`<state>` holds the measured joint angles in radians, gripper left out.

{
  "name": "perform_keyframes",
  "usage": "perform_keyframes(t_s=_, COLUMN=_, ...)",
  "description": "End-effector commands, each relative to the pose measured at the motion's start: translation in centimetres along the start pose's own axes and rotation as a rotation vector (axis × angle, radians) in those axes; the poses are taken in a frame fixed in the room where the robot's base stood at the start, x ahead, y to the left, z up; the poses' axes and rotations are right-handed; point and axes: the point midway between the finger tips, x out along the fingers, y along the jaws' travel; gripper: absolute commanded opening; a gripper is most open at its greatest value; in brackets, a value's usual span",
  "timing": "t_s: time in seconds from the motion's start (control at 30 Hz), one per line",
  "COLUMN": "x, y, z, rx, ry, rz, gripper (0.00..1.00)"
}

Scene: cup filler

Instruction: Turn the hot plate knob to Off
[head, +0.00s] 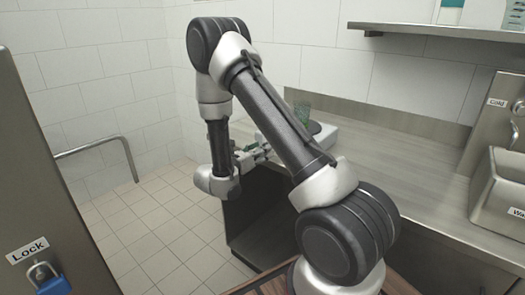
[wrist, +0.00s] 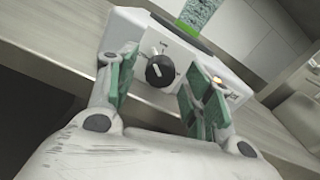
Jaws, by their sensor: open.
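The white hot plate (wrist: 165,42) sits on the steel counter, tilted in the wrist view. Its black round knob (wrist: 160,71) is on the front face, with small markings around it that I cannot read. My gripper (wrist: 170,88) is open, with one green-padded finger to each side of the knob in the picture and nothing between them. I cannot tell how far the knob lies beyond the fingertips. In the head view the hot plate (head: 326,135) is partly behind my arm, and my gripper (head: 262,152) is in front of it. The knob is hidden there.
A greenish cup (head: 302,111) stands on the hot plate. The steel counter (head: 410,165) is clear to the right, up to a dispenser labelled Cold (head: 497,103). A shelf (head: 440,30) hangs above. A cabinet with a Lock label (head: 27,250) stands at left.

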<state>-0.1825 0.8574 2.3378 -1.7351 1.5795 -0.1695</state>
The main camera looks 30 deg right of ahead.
Motion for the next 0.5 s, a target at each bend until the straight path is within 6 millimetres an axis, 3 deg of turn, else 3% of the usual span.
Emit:
perform_keyframes(t_s=0.3, x=-6.9, y=0.1, z=0.0, rx=0.0, ry=-0.001, rz=0.008, gripper=0.51)
perform_keyframes(t_s=0.5, x=-10.1, y=0.1, z=0.0, rx=0.0, ry=-0.001, rz=0.005, gripper=0.51)
